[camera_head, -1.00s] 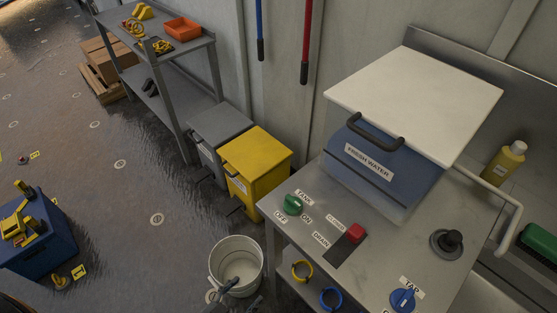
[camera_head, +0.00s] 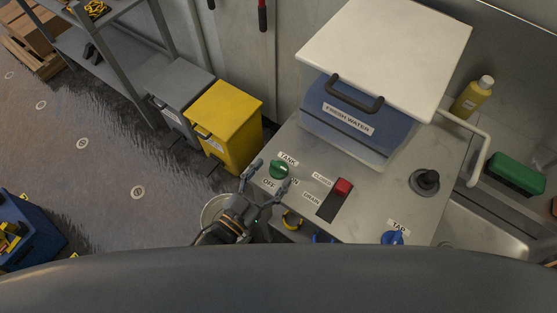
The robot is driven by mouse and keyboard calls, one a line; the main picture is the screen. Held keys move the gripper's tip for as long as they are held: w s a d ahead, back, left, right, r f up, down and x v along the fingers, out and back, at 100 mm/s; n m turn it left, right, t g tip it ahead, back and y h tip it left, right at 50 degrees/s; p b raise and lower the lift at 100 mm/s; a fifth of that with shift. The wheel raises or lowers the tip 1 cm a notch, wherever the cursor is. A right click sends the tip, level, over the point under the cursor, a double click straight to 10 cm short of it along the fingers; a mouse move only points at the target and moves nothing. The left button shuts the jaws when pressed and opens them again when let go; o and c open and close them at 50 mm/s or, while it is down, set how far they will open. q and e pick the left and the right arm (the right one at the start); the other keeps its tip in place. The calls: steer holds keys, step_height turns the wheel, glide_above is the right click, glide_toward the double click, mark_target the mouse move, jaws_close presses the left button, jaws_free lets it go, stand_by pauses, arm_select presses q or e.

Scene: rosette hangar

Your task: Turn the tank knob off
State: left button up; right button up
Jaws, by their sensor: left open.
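The green tank knob (camera_head: 279,170) sits at the left end of the metal counter (camera_head: 375,200), between a TANK label above it and OFF and ON labels below it. My left gripper (camera_head: 269,174) is open, with one finger to the left of the knob and one to the lower right in the picture. Whether a finger touches the knob I cannot tell. The ON label is partly hidden by a finger. My right gripper is not in view.
A red drain switch (camera_head: 343,187) and blue tap knob (camera_head: 392,238) are right of the tank knob. The blue fresh water tank (camera_head: 355,121) has a white lid (camera_head: 385,50). A yellow bin (camera_head: 224,122) stands left. My own dark arm link covers the bottom.

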mark_target(277, 168)
arm_select(q)
steer(key=shift+p+x, duration=0.3)
steer(key=shift+x, duration=1.55)
steer(key=c, duration=1.2)
